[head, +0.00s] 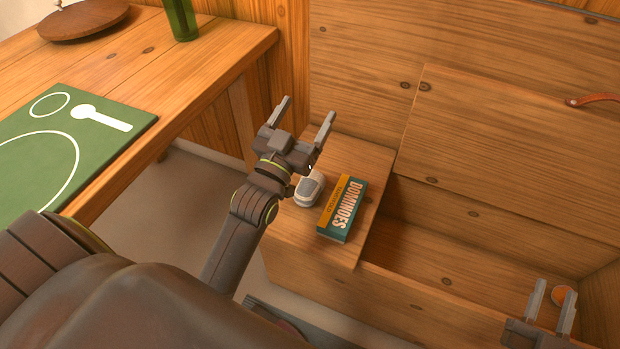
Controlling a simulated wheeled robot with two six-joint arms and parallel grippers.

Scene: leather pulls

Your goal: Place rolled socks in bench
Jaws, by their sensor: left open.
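A small grey-and-white rounded object (309,188), possibly the rolled socks, rests on the closed left part of the bench top (345,253). The bench (390,300) has an open compartment (440,260) on its right, with its lid (500,150) raised at the back. My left gripper (306,112) is open and empty, beyond the grey-and-white object in the picture. Its wrist partly covers that object's surroundings. My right gripper (552,304) is at the lower right, fingers apart over the bench's right end.
A dominoes box (341,208) lies just right of the grey-and-white object. A leather pull (597,99) is on the raised lid. A table (150,85) at left holds a green mat (90,125) and green glass (181,18).

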